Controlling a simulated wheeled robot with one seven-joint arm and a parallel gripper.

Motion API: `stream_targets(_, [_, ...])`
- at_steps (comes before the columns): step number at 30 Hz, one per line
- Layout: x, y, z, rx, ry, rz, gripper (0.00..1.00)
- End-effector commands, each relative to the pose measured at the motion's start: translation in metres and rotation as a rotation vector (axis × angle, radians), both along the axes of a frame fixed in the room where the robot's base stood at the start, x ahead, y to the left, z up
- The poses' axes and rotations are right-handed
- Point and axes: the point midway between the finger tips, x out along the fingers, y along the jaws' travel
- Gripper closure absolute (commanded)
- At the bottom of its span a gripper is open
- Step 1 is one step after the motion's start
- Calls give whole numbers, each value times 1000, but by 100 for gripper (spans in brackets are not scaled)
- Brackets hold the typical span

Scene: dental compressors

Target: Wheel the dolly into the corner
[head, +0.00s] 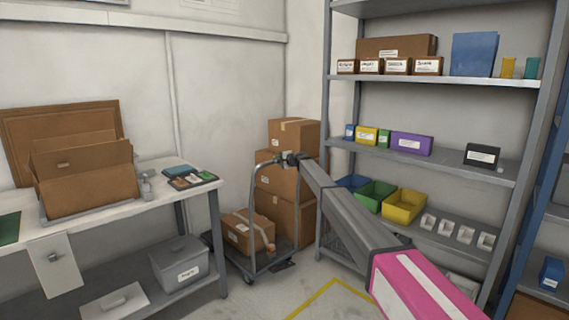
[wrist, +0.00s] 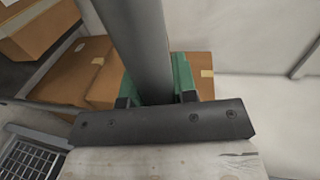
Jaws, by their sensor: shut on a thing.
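The dolly (head: 252,220) is a grey wheeled cart with an upright tubular handle, standing near the back corner between the workbench and the shelving. An open brown carton (head: 240,236) with an orange item at its side rests on its low deck. My gripper (head: 287,159) is shut on the top of the handle. In the wrist view the grey handle bar (wrist: 143,45) runs between the fingers of my gripper (wrist: 157,100). Stacked brown cartons (head: 294,136) stand behind the handle in the corner; I cannot tell whether they rest on the deck. The dolly's far wheels are hidden.
A workbench (head: 105,218) with cartons stands at the left, close to the dolly. Metal shelving (head: 445,168) with bins and boxes stands at the right. A yellow floor line (head: 318,298) lies in front, with bare floor around it.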

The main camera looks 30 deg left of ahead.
Motion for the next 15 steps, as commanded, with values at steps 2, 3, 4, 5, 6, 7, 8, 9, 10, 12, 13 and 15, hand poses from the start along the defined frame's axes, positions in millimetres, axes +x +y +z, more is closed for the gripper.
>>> stream_targets(2, [4, 6, -1, -1, 0, -2, 100])
stream_targets(3, [5, 8, -1, -1, 0, -2, 100])
stream_targets(4, [5, 9, -1, -1, 0, -2, 100])
stream_targets(5, [5, 10, -1, -1, 0, -2, 100])
stream_targets(6, [5, 11, -1, -1, 0, -2, 100])
stream_targets(7, [6, 11, -1, -1, 0, -2, 100])
stream_targets(8, [6, 12, -1, -1, 0, -3, 100])
stream_targets(9, [6, 12, -1, -1, 0, -3, 100])
stream_targets(10, [6, 13, 0, 0, -1, -3, 100])
stream_targets(12, [6, 13, 0, 0, -1, -3, 100])
stream_targets(13, [6, 13, 0, 0, -1, -3, 100])
stream_targets(15, [6, 14, 0, 0, -1, -3, 100])
